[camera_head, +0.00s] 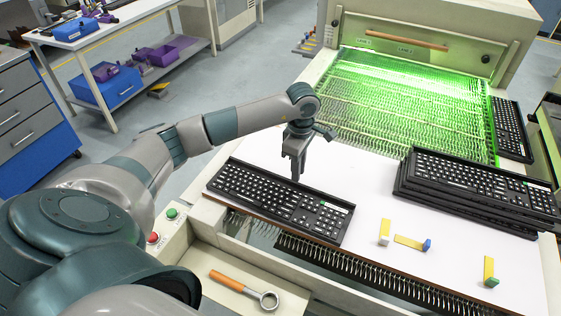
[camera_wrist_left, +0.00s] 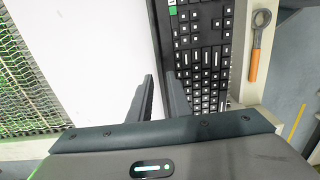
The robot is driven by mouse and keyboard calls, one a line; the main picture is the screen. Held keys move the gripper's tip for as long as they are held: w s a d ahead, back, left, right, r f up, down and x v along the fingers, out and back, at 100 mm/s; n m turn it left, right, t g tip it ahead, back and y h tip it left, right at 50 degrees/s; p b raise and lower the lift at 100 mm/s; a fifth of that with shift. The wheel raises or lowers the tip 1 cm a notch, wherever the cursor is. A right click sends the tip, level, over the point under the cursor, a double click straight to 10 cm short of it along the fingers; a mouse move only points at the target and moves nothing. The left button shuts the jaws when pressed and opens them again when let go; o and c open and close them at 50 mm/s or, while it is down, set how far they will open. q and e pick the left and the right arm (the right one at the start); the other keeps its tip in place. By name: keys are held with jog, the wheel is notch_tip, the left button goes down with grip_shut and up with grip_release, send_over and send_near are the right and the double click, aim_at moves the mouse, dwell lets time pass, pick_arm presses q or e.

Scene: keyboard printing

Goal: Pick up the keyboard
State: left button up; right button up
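A black keyboard (camera_head: 268,197) with white key legends lies on the white table top near its front left edge. It also shows in the left wrist view (camera_wrist_left: 207,58), running along the right of the fingers. My left gripper (camera_head: 296,176) points down at the keyboard's far long edge. In the left wrist view its two fingers (camera_wrist_left: 159,76) are a little apart with nothing gripped between them, and the keyboard's edge lies below the gap. I cannot tell whether a finger touches the keyboard. My right gripper is not in view.
A stack of several black keyboards (camera_head: 478,184) stands at the right, and another keyboard (camera_head: 511,131) lies behind it. The green-lit machine bed (camera_head: 400,100) is at the back. Small yellow-handled tools (camera_head: 409,242) lie front right. An orange-handled tool (camera_head: 228,281) lies on the front ledge.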

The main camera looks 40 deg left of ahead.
pick_arm(q)
jog(key=shift+f+p, duration=0.35)
notch_tip(320, 180, down, 2)
jog(key=shift+s+f+p, duration=0.1)
jog(key=shift+p, duration=0.4)
jog(key=shift+f, duration=0.7)
jog(key=shift+c, duration=0.3)
grip_shut()
